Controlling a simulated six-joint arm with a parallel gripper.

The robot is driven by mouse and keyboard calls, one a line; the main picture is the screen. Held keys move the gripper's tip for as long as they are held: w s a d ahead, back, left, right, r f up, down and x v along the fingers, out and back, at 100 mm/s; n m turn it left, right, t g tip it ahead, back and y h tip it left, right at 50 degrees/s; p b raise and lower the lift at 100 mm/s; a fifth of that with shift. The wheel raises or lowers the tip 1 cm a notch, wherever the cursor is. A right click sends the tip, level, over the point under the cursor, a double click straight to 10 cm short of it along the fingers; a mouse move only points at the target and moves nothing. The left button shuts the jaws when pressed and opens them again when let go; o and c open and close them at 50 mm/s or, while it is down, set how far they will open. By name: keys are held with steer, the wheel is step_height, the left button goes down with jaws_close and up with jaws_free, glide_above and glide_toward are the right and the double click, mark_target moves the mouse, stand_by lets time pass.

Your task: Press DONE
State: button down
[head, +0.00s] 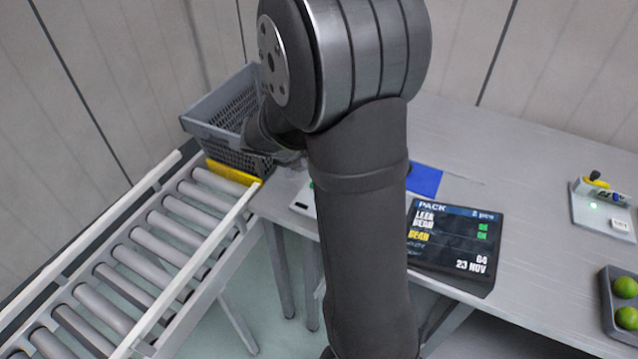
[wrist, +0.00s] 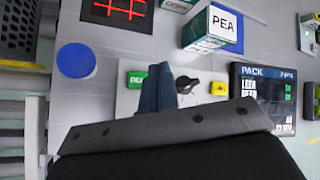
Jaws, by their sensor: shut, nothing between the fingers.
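In the wrist view my gripper (wrist: 163,70) shows as two blue-grey fingers pressed together, empty, over the grey table. A black knob-like part (wrist: 186,85) is close beside the fingers. I cannot read DONE on any of these, nor tell whether the fingers touch one. In the head view my arm hides the gripper, and only the left edge of a pale panel (head: 301,203) shows beside it.
A dark PACK screen (head: 455,243) lies on the table, right of my arm. A PEA box (wrist: 211,29), a blue disc (wrist: 76,60) and a red-lined black tray (wrist: 118,10) show in the wrist view. A grey crate (head: 200,130) stands behind the roller conveyor (head: 150,256).

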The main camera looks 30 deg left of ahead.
steer(key=shift+f, duration=3.15)
steer(key=shift+f, duration=0.4)
steer(key=shift+f, duration=0.5)
stand_by(0.4)
steer(key=shift+r, duration=0.95)
steer(key=shift+r, duration=2.5)
steer(key=shift+f, duration=0.15)
